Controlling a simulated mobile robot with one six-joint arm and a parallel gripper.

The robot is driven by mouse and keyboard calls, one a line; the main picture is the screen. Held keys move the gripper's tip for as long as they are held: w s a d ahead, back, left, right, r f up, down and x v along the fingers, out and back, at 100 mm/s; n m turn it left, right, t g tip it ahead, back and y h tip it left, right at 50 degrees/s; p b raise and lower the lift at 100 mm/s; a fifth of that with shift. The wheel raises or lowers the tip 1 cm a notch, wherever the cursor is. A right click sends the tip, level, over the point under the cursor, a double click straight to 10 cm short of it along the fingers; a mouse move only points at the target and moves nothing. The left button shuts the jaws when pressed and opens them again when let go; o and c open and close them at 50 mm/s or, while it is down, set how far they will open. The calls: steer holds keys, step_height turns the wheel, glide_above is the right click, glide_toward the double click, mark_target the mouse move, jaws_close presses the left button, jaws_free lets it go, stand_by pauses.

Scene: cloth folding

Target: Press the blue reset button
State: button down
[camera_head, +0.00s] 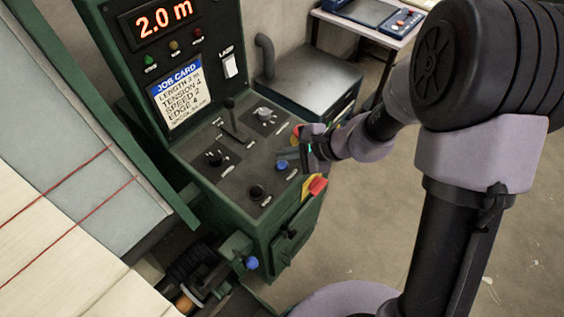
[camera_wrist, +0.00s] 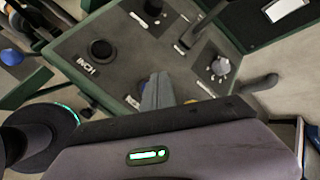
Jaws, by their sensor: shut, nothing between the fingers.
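The blue reset button (camera_head: 282,165) sits on the sloping top of the green control console, in its right part. My gripper (camera_head: 284,155) is shut and empty, with its fingers pointing left just above the button in the head view. I cannot tell whether the fingers touch it.
A black INCH button (camera_wrist: 101,49) and a pale dial (camera_wrist: 218,66) flank my fingers. A lever (camera_head: 230,118) rises behind. A red button (camera_head: 317,186) is at the console's right edge. A blue knob (camera_head: 252,262) sits low at the front. Open floor lies right.

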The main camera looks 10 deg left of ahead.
mark_target(286, 166)
step_height(286, 166, up, 4)
steer(key=shift+r+p, duration=0.15)
steer(key=shift+p, duration=1.1)
